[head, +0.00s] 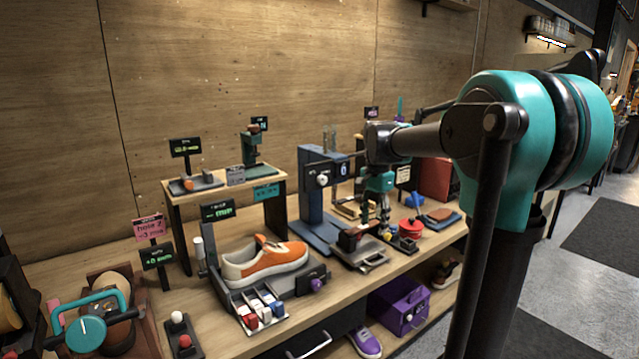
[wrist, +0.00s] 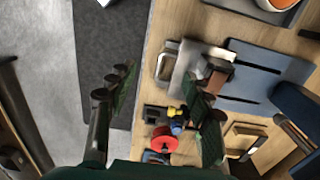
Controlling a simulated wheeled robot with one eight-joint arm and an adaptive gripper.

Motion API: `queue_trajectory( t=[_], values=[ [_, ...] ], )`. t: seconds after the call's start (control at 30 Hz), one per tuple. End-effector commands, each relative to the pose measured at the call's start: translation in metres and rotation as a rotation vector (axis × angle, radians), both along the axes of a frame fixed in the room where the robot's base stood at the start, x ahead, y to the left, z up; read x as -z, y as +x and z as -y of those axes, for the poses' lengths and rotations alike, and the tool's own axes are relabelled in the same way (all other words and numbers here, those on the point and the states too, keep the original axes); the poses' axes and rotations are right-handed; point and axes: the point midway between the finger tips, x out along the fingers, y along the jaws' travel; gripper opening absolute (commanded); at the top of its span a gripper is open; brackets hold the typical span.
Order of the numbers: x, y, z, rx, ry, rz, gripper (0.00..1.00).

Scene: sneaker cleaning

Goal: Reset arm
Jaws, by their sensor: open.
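My arm reaches from the right side of the head view over the workbench (head: 215,320). My gripper (head: 376,218) hangs downward above the bench's front area, near a grey tray with a handle (head: 372,262). In the wrist view, the two dark fingers of my gripper (wrist: 158,95) are spread wide apart with nothing between them. The left finger is over the floor and a dark mat (wrist: 105,50). The right finger is over the bench, partly covering the tray. The exact height above the bench is hard to tell.
An orange and white sneaker (head: 264,260) rests on a dark stand at the left. A blue press-like stand (head: 318,200) is behind the tray. A red round item (head: 411,228) sits right of it. A purple box (head: 400,305) is on the lower shelf. Floor lies clear at right.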

Motion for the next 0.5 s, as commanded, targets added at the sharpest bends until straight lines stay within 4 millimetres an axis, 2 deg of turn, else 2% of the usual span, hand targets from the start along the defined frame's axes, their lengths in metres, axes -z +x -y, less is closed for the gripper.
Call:
queue_trajectory(
  t=[0.27,0.5],
  values=[
    [0.022,-0.018,0.005,-0.092,0.001,0.037,0.51],
    [0.054,-0.048,0.012,-0.234,-0.005,0.092,0.51]
  ],
)
